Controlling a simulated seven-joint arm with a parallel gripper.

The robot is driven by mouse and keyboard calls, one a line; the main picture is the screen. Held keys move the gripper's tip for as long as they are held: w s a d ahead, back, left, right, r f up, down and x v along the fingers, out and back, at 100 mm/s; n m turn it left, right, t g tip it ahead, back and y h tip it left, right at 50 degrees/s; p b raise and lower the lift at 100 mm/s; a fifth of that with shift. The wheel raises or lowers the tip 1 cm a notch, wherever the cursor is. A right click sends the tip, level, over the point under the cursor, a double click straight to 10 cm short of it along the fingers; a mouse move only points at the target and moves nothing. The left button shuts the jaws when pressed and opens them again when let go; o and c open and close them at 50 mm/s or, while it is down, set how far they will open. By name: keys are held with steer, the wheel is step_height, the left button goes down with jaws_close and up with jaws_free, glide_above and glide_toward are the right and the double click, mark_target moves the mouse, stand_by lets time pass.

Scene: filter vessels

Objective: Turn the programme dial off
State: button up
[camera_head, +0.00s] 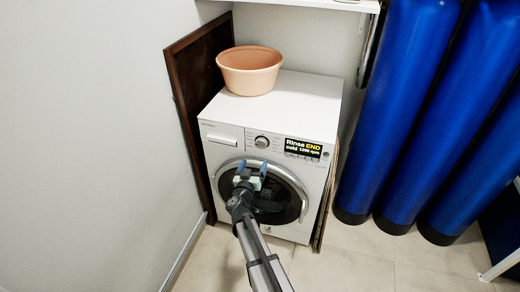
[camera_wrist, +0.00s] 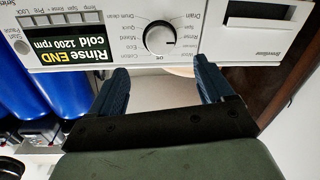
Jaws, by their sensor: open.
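The programme dial (camera_head: 262,142) is a round silver knob at the middle of the white washing machine's (camera_head: 295,98) front panel. In the wrist view the dial (camera_wrist: 160,38) appears upside down, dark-rimmed, with programme names around it. Its exact setting is too small to read surely. The display (camera_head: 303,148) reads "Rinse END cold 1200 rpm"; it also shows in the wrist view (camera_wrist: 68,43). My gripper (camera_head: 252,167) is open, with blue fingers, in front of the machine just below the dial. In the wrist view my gripper (camera_wrist: 160,72) has nothing between its fingers, which are apart from the dial.
The round door (camera_head: 284,208) with its silver ring is behind and below my gripper. A peach basin (camera_head: 249,72) stands on the machine. A dark wooden panel (camera_head: 189,85) leans at the left. Tall blue vessels (camera_head: 400,100) stand at the right. Floor in front is clear.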

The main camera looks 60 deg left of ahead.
mark_target(261, 146)
steer(key=x, duration=1)
steer(key=shift+w+a, duration=0.15)
steer(key=shift+a, duration=0.05)
steer(key=shift+c, duration=0.3)
steer(key=c, duration=1)
